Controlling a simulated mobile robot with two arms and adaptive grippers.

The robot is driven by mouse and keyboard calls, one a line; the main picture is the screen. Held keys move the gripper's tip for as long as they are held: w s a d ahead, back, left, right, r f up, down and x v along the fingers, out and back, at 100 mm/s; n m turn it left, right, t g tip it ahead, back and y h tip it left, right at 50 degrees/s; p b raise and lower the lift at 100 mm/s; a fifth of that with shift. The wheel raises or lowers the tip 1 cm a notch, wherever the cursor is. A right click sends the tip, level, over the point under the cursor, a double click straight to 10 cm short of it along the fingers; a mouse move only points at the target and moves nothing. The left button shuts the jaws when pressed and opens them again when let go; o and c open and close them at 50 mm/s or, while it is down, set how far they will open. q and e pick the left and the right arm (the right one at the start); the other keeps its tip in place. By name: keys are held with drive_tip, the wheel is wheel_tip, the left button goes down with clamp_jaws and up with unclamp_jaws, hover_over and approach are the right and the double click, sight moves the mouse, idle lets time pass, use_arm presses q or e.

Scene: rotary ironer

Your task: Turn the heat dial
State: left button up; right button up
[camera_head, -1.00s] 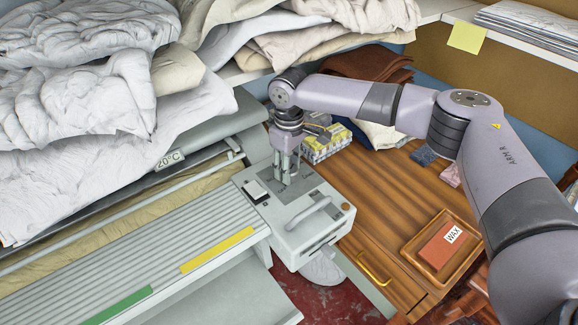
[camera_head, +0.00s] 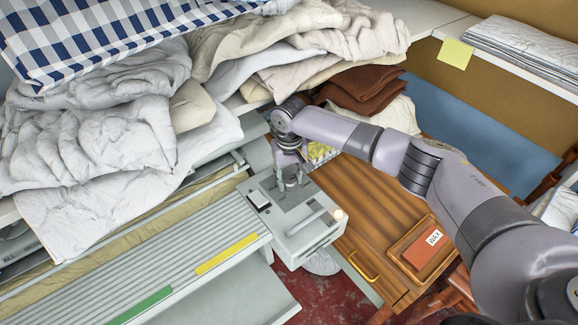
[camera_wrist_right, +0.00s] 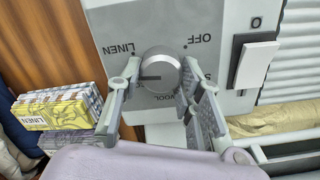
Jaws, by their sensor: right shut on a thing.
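The heat dial (camera_wrist_right: 160,72) is a round silver knob on the pale grey control box (camera_head: 305,245), with OFF, LINEN and WOOL printed around it. A dark mark on its face points left in the right wrist view, below LINEN. My right gripper (camera_wrist_right: 161,68) has one finger on each side of the dial and is shut on it. My left gripper is not in view.
A rocker switch (camera_wrist_right: 255,62) sits beside the dial, and a pale lamp (camera_head: 340,214) is on the box's corner. Heaped white linens (camera_head: 100,140) lie left. A wax tray (camera_head: 408,267) is on the wooden top.

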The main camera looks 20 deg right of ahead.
sight(290, 178)
drive_tip(key=m+p, duration=0.2)
drive_tip(key=shift+r+p, duration=0.25)
drive_tip(key=shift+p, duration=0.1)
drive_tip(key=shift+d+f+m+p, duration=0.1)
drive_tip(key=shift+f+m+p, duration=0.1)
drive_tip(key=shift+m+p, duration=1.05)
drive_tip(key=o, duration=1.2)
drive_tip(key=shift+c, duration=0.2)
wheel_tip(290, 178, up, 8)
drive_tip(key=shift+f, duration=0.25)
